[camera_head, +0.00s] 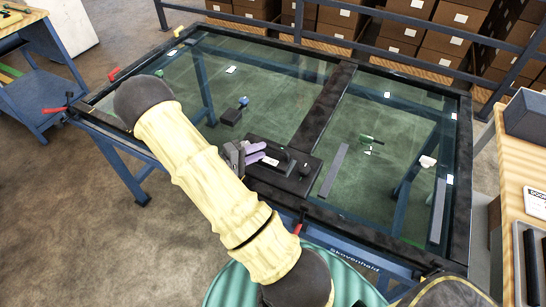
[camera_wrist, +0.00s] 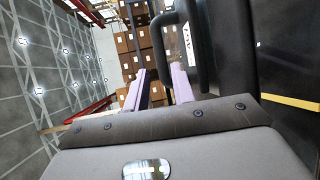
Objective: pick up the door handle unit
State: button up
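The door handle unit (camera_head: 299,184) is a black plate with a raised bar handle and a round knob. It lies on the dark frame of the glass-topped table, at the middle of the near side. My gripper (camera_head: 262,151) is at its left end, with pale purple fingers pointing at the bar. In the wrist view, the fingers of my gripper (camera_wrist: 160,88) are apart. The black bar of the door handle unit (camera_wrist: 156,45) runs down between them, with a gap showing beside it. Whether either finger touches the bar is unclear.
The glass-topped table (camera_head: 328,105) has a dark frame and blue legs. Shelves of cardboard boxes stand behind; a wooden bench (camera_head: 521,165) is at right.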

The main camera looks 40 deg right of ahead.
aim_at(270, 145)
jog(key=shift+d+f, duration=0.2)
jog(key=shift+d, duration=0.65)
jog(key=shift+d+f, duration=0.15)
jog(key=shift+d, duration=0.7)
jog(key=shift+d+f, duration=0.2)
jog(key=shift+d, duration=0.65)
grip_shut()
